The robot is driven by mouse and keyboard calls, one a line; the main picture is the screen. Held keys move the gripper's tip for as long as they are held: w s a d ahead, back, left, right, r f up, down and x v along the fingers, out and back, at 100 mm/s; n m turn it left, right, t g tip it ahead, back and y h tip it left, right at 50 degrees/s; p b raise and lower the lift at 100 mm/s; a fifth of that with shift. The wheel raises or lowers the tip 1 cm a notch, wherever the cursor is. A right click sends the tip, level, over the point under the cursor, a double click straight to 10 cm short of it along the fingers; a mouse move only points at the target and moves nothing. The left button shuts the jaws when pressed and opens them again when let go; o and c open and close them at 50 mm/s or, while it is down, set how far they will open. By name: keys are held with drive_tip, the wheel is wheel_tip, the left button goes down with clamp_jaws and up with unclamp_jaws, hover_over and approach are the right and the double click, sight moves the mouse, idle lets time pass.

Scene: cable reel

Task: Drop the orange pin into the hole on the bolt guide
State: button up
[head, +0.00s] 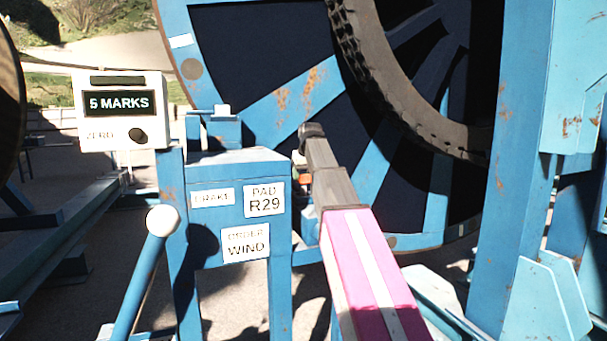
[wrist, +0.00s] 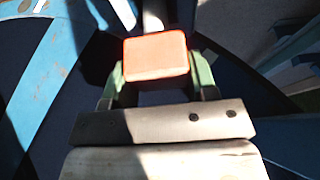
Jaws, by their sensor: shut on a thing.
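The orange pin (wrist: 155,55) shows as a block with a flat orange face in the wrist view. My gripper (wrist: 160,76) is shut on it, with a green finger at each side. In the head view my arm reaches forward past the right side of the brake cabinet and hides most of my gripper. Only a sliver of orange (head: 304,180) shows beside the arm. I cannot make out the bolt guide's hole for certain. A small blue block with a white top (head: 222,112) stands on the cabinet and may be part of the guide.
The blue brake cabinet (head: 237,165) carries labels and stands left of my arm. The big blue reel (head: 270,115) fills the space behind. A counter box (head: 120,112) reading 5 MARKS and a white-knobbed lever (head: 162,220) are at left. A blue post (head: 520,200) stands at right.

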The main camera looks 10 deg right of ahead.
sight(304, 186)
drive_tip(key=shift+f, duration=0.25)
drive_tip(key=shift+f, duration=1.1)
drive_tip(key=shift+f, duration=0.55)
drive_tip(key=shift+f, duration=0.35)
idle(0.3)
drive_tip(key=o, duration=1.3)
drive_tip(key=shift+f, duration=0.1)
